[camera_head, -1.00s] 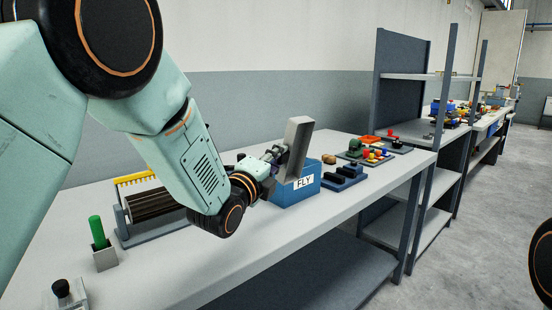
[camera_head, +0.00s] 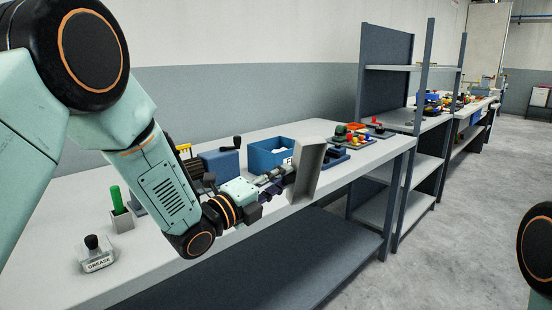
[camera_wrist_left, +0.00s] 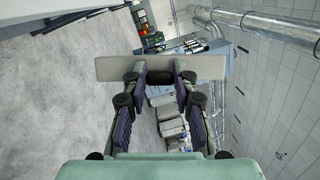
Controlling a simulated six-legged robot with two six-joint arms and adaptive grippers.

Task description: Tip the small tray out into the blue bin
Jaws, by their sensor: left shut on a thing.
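My left gripper (camera_head: 285,176) is shut on the small grey tray (camera_head: 308,170) by its side. The tray is tipped steeply, nearly on end, with its hollow side turned to the right; I see nothing in it. In the left wrist view the tray (camera_wrist_left: 205,67) shows as a pale bar across the fingertips (camera_wrist_left: 160,76). White material (camera_head: 279,150) shows inside the bin. My right gripper is not in view.
A blue box with a crank (camera_head: 220,163) stands left of the bin. A green rod in a holder (camera_head: 118,208) and a grease pot (camera_head: 95,255) are at the left. Several coloured parts (camera_head: 352,136) lie right of the bin. The bench's front strip is clear.

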